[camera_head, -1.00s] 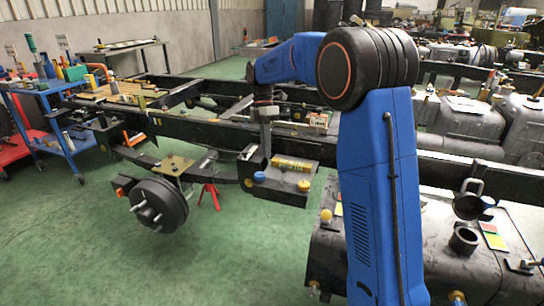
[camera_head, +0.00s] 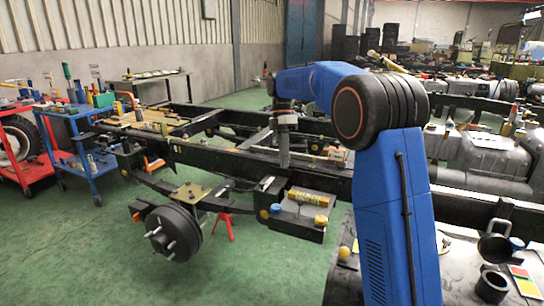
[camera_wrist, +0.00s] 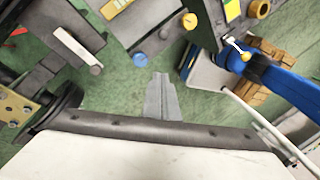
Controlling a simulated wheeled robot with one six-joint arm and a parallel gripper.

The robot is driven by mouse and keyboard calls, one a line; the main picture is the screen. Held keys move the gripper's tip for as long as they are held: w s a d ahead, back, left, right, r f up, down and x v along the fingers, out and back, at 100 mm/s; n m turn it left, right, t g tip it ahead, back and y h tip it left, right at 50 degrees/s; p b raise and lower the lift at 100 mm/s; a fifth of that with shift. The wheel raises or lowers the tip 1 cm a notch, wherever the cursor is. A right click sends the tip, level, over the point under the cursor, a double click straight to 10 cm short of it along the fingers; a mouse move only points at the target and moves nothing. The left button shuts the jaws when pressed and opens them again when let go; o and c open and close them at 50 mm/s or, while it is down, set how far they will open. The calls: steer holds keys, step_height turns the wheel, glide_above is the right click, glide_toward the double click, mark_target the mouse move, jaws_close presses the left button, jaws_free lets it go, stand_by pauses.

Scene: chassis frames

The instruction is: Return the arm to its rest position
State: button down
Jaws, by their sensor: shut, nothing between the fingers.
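My blue arm (camera_head: 398,215) rises at the right of the head view, bends at a black joint, and reaches left over the chassis frame. My gripper (camera_head: 284,165) hangs downward at its end, close to the black frame rail (camera_head: 330,178); whether it touches the rail I cannot tell. In the wrist view my gripper (camera_wrist: 160,78) shows as narrow grey fingers, shut and empty, over the green floor.
A brake drum (camera_head: 173,233) sits at the frame's near left side. A blue cart (camera_head: 88,160) with tools stands at left. Green floor (camera_head: 90,260) is clear at lower left.

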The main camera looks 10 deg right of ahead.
steer(key=s+d+r+m+t, duration=0.2)
steer(key=s+m, duration=0.3)
steer(key=s, duration=0.7)
steer(key=s+d+r+m+t, duration=0.15)
steer(key=s+m, duration=0.35)
steer(key=s, duration=0.6)
steer(key=s+d+f+m+t, duration=0.1)
steer(key=s+f+m, duration=0.4)
steer(key=s, duration=0.5)
steer(key=s+d+f+m+t, duration=0.1)
steer(key=s+f+m+t, duration=0.3)
steer(key=s+f, duration=0.3)
steer(key=s+m, duration=0.1)
steer(key=s, duration=0.2)
steer(key=shift+s+d+f, duration=0.25)
steer(key=shift+d, duration=0.05)
